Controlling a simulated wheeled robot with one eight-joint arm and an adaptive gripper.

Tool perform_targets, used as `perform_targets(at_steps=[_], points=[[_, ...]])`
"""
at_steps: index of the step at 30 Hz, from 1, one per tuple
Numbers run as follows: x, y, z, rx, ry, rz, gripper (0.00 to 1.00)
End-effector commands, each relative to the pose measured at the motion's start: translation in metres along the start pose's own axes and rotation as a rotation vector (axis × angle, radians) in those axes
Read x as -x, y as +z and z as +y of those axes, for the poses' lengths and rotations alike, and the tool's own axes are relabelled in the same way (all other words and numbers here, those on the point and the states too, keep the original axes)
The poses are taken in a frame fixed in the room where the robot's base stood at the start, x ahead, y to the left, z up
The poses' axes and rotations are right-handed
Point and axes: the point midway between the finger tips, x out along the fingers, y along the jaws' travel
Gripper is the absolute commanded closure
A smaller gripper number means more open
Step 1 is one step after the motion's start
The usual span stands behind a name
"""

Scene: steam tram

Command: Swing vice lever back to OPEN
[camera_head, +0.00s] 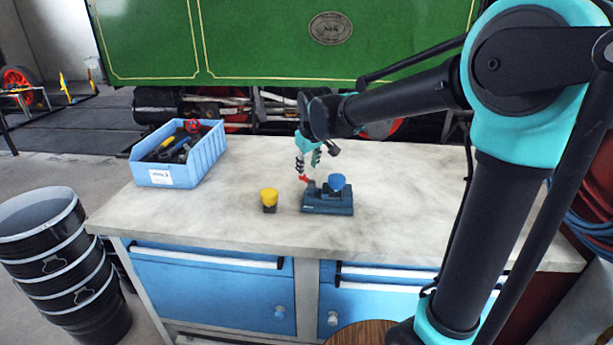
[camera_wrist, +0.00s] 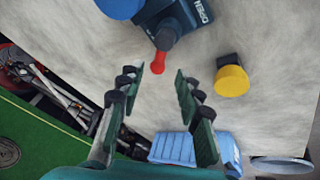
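A small dark blue vice (camera_head: 328,203) sits on the workbench, with a round blue knob (camera_head: 337,182) on top. Its red-tipped lever (camera_head: 303,178) points out to the left of the vice in the head view. My gripper (camera_head: 308,164) is just above and behind that red tip. In the wrist view, the vice (camera_wrist: 172,18) is at the top, with the marking OPEN on its body. The red tip (camera_wrist: 160,66) lies ahead of the gap between the two spread fingers of my gripper (camera_wrist: 161,84). The fingers are open and hold nothing; contact with the lever cannot be told.
A yellow-topped dark piece (camera_head: 269,199) stands left of the vice. A blue bin (camera_head: 172,177) with tools stands at the bench's back left. The pale benchtop (camera_head: 420,190) is clear right of the vice. Stacked black buckets (camera_head: 62,265) stand beside the bench.

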Motion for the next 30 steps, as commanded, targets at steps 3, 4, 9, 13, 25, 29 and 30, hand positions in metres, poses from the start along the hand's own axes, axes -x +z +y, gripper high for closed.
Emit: perform_targets(at_steps=[3, 4, 9, 13, 25, 29, 30], points=[[-0.023, 0.0, 0.0, 0.0, 0.0, 0.0, 0.65], [-0.028, 0.0, 0.0, 0.0, 0.0, 0.0, 0.65], [-0.049, 0.0, 0.0, 0.001, 0.0, 0.0, 0.65], [-0.057, 0.0, 0.0, 0.001, 0.0, 0.0, 0.65], [-0.059, 0.0, 0.0, 0.001, 0.0, 0.0, 0.74], [-0.059, 0.0, 0.0, 0.0, 0.0, 0.0, 0.9], [-0.059, 0.0, 0.0, 0.001, 0.0, 0.0, 0.95]])
